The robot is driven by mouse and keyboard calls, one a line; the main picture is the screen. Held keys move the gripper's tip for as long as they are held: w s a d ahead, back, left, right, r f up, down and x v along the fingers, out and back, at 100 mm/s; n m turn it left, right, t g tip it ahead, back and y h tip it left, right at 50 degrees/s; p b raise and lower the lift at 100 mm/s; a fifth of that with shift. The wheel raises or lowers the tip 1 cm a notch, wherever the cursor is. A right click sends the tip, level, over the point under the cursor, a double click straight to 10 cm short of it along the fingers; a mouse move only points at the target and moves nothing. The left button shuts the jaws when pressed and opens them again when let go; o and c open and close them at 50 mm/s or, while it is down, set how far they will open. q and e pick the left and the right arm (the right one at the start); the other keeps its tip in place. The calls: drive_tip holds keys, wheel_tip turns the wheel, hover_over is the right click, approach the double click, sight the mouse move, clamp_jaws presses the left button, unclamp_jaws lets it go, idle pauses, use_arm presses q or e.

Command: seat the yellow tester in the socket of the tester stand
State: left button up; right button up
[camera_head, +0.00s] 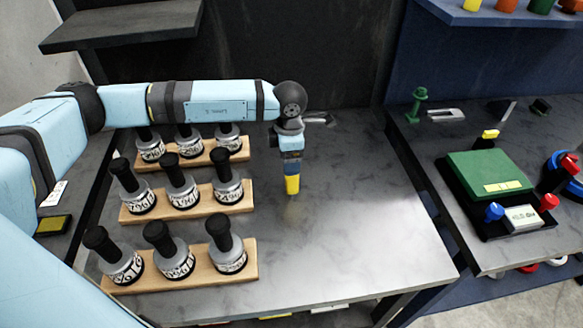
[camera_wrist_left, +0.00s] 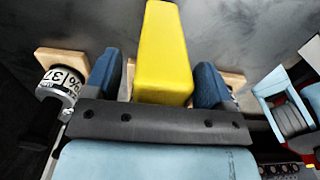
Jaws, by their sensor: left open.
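The yellow tester (camera_head: 292,185) points down under my left gripper (camera_head: 291,168) over the bare middle of the grey table. In the left wrist view the yellow tester (camera_wrist_left: 163,55) is a long tapered block between the two blue fingers of my left gripper (camera_wrist_left: 155,82). The fingers are open, with a gap showing on the tester's left side. I cannot tell whether the tester's lower end touches the table. I cannot make out the tester stand or its socket for certain.
Wooden racks (camera_head: 247,262) to the left hold several grey labelled cylinders with black handles. A second table on the right carries a green-topped box (camera_head: 485,172), a green stand (camera_head: 418,100) and coloured knobs. The grey table (camera_head: 365,215) is clear right of the gripper.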

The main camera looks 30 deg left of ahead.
use_arm(q)
drive_tip(key=shift+f, duration=0.25)
clamp_jaws()
drive_tip(key=shift+r, duration=0.1)
